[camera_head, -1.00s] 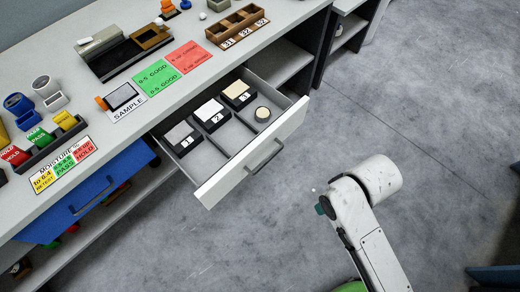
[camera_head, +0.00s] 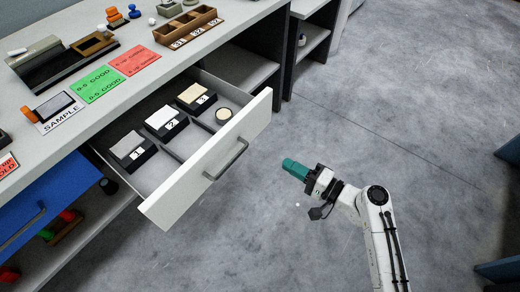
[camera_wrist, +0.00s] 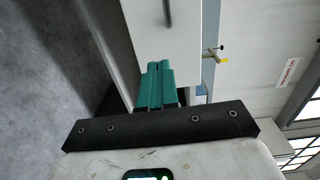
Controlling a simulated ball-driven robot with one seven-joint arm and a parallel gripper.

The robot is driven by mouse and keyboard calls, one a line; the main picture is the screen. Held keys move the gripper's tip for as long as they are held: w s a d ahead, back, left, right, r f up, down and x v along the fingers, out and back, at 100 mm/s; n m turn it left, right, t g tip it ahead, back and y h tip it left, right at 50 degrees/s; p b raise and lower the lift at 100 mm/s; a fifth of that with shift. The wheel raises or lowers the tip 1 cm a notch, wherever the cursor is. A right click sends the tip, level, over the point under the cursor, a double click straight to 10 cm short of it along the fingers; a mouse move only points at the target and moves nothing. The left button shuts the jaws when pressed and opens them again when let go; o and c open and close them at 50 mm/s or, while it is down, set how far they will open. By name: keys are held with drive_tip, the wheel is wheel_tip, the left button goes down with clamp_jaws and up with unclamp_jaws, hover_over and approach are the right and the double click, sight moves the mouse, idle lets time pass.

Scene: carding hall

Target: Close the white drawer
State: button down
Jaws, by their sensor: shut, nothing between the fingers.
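The white drawer (camera_head: 190,188) stands pulled out from under the bench in the head view. Its front has a grey bar handle (camera_head: 227,160). Inside lie black boxes numbered 1, 2 and 3 and a small round tin (camera_head: 223,115). My gripper (camera_head: 288,165), with teal fingers, is to the right of the drawer front, apart from it, and points towards the handle side. Its fingers are shut and empty. In the wrist view the teal fingers (camera_wrist: 156,85) lie together before the white drawer front (camera_wrist: 150,35), and part of the handle (camera_wrist: 167,12) shows at the top.
A blue drawer (camera_head: 45,205) is also partly out at the left. The bench top (camera_head: 120,95) holds green and red cards, a SAMPLE block and a wooden tray (camera_head: 185,35). Open grey floor (camera_head: 400,110) lies to the right.

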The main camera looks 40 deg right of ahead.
drive_tip(key=p, duration=0.2)
approach(244, 136)
drive_tip(key=x, duration=0.7)
drive_tip(key=shift+f, duration=0.15)
